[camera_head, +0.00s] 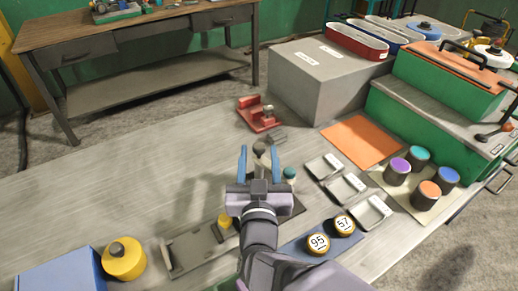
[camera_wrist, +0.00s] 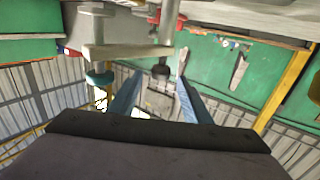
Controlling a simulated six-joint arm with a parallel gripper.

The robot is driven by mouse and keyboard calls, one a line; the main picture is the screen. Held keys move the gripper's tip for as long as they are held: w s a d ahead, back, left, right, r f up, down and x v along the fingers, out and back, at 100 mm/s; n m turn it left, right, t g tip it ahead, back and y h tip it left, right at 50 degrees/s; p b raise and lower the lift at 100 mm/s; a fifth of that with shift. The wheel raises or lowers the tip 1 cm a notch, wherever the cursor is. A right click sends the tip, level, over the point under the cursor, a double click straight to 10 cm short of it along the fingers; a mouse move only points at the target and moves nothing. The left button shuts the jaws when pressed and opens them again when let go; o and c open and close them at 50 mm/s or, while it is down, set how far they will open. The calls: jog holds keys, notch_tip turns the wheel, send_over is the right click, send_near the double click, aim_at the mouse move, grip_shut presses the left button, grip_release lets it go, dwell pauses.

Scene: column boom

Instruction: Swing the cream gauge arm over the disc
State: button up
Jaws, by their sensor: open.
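My gripper (camera_head: 259,160) is open, its two blue fingers apart above the grey bench. In the wrist view the open fingers (camera_wrist: 158,92) point toward a dark round knob (camera_wrist: 160,71), which shows between their tips. A pale cream bar (camera_wrist: 125,52), apparently the gauge arm, lies beyond the left finger, by an upright post (camera_wrist: 167,22). A teal-capped piece (camera_wrist: 98,78) is at the bar's left end; the teal cap (camera_head: 290,173) also shows right of my gripper in the head view. My gripper hides most of the gauge in the head view. I cannot make out the disc clearly.
A grey base plate (camera_head: 190,250) lies under my arm. A yellow canister (camera_head: 124,259) and blue box (camera_head: 60,273) stand left. Yellow weights (camera_head: 318,243), small trays (camera_head: 324,166) and coloured cylinders (camera_head: 397,171) stand right. A red fixture (camera_head: 258,114) is behind.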

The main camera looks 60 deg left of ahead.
jog(key=shift+v, duration=1.85)
jog(key=shift+c, duration=0.5)
